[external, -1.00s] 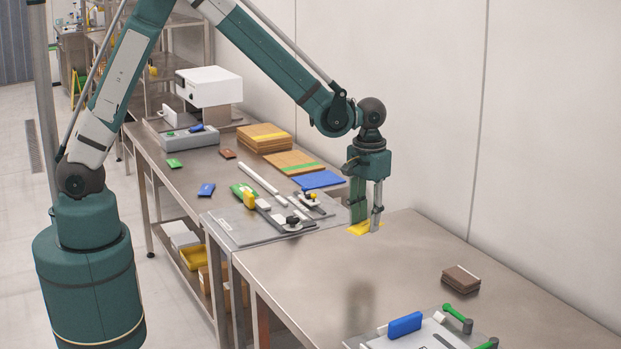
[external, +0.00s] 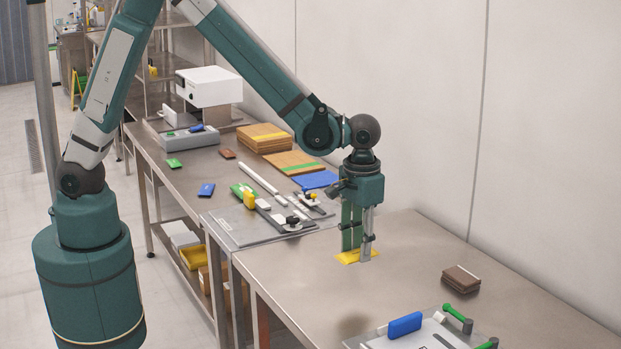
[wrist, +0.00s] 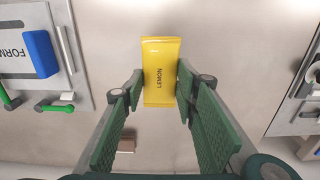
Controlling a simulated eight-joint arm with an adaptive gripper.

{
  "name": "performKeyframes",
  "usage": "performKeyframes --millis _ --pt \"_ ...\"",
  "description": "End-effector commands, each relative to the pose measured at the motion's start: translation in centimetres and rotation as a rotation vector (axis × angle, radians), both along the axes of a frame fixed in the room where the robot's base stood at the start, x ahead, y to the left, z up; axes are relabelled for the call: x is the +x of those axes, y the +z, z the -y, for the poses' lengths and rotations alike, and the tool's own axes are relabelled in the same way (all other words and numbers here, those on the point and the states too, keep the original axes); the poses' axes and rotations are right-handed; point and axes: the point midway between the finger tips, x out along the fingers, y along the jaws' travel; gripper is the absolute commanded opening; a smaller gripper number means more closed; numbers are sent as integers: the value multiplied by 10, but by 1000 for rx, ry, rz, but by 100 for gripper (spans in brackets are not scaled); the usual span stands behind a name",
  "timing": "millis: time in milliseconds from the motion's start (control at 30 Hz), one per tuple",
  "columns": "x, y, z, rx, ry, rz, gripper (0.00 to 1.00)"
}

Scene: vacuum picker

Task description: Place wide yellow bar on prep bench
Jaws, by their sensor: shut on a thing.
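A brown block (external: 461,279) lies on the bench to the right. A fixture plate with a blue block (external: 405,325) and green handles stands at the front. A grey plate with clamps (external: 270,222) lies on the back table. Bench around the bar is clear.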

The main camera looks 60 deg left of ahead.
Motion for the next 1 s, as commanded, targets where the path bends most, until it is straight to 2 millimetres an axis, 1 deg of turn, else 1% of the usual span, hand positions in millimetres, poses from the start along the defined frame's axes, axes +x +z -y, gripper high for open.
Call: performKeyframes --millis 200,333,467,733,867,1000 --pt "0 0 0 0 0 0 18" --pt "0 -6 0 0 0 0 18" --pt "1 -19 0 0 0 0 18" --pt "0 -53 0 0 0 0 18" --pt "1 -61 0 0 0 0 18" --pt "0 -63 0 0 0 0 18"
